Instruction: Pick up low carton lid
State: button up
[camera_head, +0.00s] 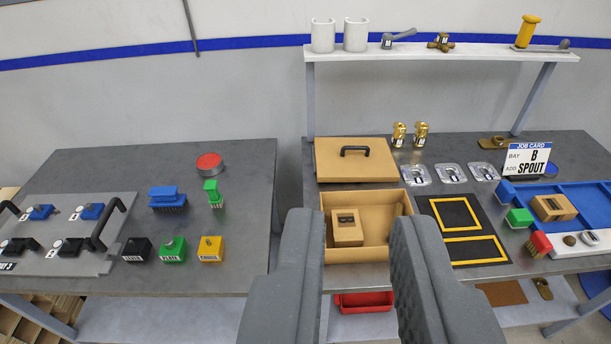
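The low carton lid (337,169) is a flat tan panel with a black bar handle (355,150) on top. It lies on the right table, just behind the open carton. The low carton (410,254) is a tan open box with a smaller tan block (346,236) inside it. My gripper (347,215) is open, its two dark grey fingers apart at the bottom middle of the view. The fingers overlap the carton in the picture, nearer to me than the lid. Nothing shows between them in their grasp. The carton's lower left and right parts are partly hidden by the fingers.
A black mat with yellow frames (424,210) lies right of the carton. A job card (527,160) stands farther right. A shelf (445,53) spans behind. A gap separates the left table (120,175).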

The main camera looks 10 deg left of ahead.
aim_at(338, 159)
jog(key=z, duration=0.65)
jog(key=i, duration=1.85)
jog(key=u, duration=0.9)
